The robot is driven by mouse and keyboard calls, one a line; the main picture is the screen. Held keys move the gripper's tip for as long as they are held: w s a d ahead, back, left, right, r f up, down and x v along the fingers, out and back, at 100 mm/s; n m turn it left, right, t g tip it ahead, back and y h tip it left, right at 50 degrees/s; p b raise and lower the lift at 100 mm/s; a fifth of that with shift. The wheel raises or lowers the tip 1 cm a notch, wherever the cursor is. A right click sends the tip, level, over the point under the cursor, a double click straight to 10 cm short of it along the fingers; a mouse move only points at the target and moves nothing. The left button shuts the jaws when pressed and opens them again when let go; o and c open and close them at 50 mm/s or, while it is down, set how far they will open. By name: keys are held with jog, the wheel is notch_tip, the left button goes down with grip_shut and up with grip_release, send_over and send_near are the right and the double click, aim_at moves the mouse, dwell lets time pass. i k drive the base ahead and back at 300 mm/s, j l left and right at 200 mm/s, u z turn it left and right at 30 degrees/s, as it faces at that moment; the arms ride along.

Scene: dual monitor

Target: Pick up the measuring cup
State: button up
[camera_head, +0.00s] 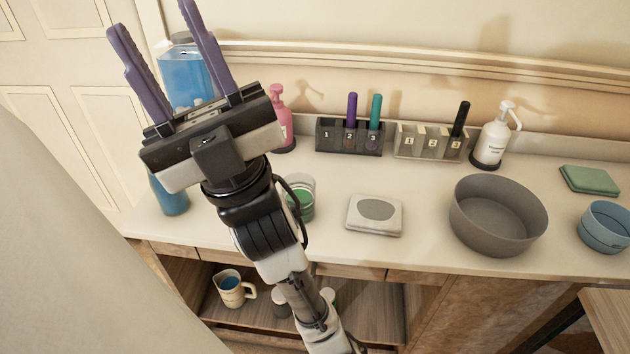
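The measuring cup (233,288) is a small beige cup with a handle on its right side and blue inside. It stands upright on the shelf under the counter, at the lower left. My gripper (158,40) is raised high at the upper left, above the counter and well away from the cup. Its two purple fingers are spread wide apart with nothing held between them; a blue container (187,75) shows behind them.
The counter (330,210) overhangs the shelf (345,315). A dark jar (282,304) stands right of the cup. On the counter are a green-filled jar (302,203), a scale (374,214), a grey bowl (497,215), marker holders (349,140) and a pump bottle (493,138).

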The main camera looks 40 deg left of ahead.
aim_at(303, 185)
jog(key=i+l+u, duration=0.3)
jog(key=i+l, duration=0.15)
jog(key=u, duration=1.2)
jog(key=k+j, duration=0.1)
jog(key=j, duration=0.2)
jog(key=k+j, duration=0.1)
jog(key=j, duration=0.2)
jog(key=k+j+u, duration=0.1)
jog(key=j, duration=0.25)
